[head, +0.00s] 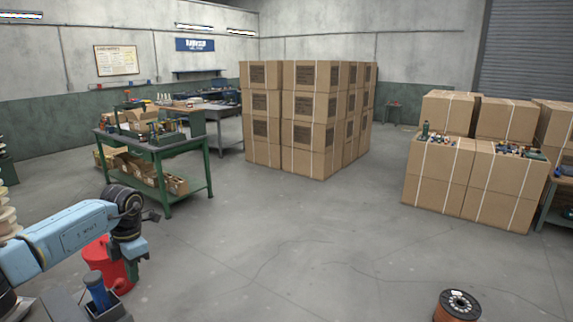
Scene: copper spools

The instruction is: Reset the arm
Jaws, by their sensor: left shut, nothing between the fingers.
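My left arm comes in from the left, its blue upper link reaching to a black joint and then bending down. My left gripper (131,272) hangs at the end of it, small and dark, pointing down in front of a red container. It is shut and holds nothing. My right arm and right gripper are out of view. A copper spool (457,306) with dark flanges stands on the floor at the bottom right, partly cut off by the picture edge and far from my left gripper.
A red round container (106,266) stands close behind my left arm. A green workbench (150,147) with tools and boxes is beyond it. Tall stacked cartons (305,120) stand at the centre back, lower cartons (468,182) at the right. The middle floor is clear.

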